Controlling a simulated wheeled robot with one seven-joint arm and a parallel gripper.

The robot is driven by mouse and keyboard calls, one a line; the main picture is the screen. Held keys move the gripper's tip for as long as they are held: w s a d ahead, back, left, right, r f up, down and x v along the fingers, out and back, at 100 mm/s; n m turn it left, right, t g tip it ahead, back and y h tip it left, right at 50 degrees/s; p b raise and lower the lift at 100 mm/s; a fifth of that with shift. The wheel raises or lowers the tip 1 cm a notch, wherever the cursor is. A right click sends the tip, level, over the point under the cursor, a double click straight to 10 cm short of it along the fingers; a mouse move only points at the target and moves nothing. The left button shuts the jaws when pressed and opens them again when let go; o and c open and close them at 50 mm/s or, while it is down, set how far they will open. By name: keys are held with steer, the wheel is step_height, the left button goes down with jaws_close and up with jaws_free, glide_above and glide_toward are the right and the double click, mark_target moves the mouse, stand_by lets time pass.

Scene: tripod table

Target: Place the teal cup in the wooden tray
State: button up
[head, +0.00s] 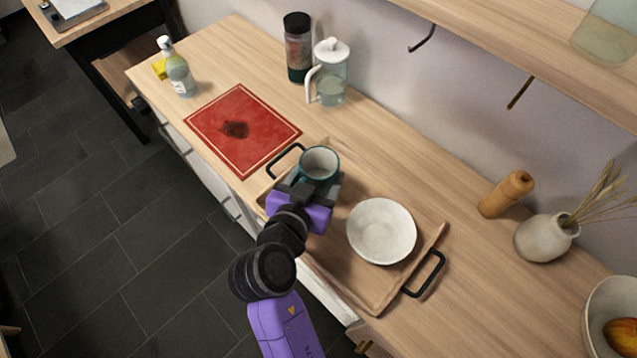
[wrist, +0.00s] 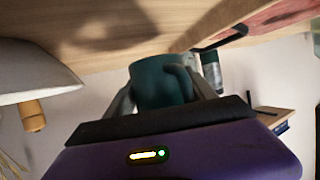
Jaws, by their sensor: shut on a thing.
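The teal cup (head: 321,163) with a pale inside is upright at the left end of the wooden tray (head: 352,284). My gripper (head: 317,181) is shut on it from the front. In the wrist view the teal cup (wrist: 160,84) sits between the two fingers of my gripper (wrist: 165,95), with its handle at the right. The wrist picture appears upside down, and the tray's surface (wrist: 110,45) runs across its top. A shadow shows on that surface. I cannot tell whether the cup's base touches the tray.
A white bowl (head: 381,231) stands in the tray right of the cup. Black tray handles (head: 425,275) rise at both ends. A red board (head: 241,129) lies to the left. A lidded jug (head: 330,75) and a dark bottle (head: 297,48) stand behind. A pepper mill (head: 506,194) is at right.

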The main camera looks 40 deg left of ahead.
mark_target(317, 189)
steer(key=shift+f, duration=1.95)
steer(key=shift+f, duration=0.15)
steer(key=o, duration=1.7)
steer(key=shift+c, duration=0.2)
steer(key=shift+r, duration=0.2)
steer(key=shift+s+d, duration=0.1)
steer(key=shift+s, duration=0.3)
steer(key=b+v, duration=0.1)
steer(key=v, duration=1)
steer(key=shift+r, duration=0.15)
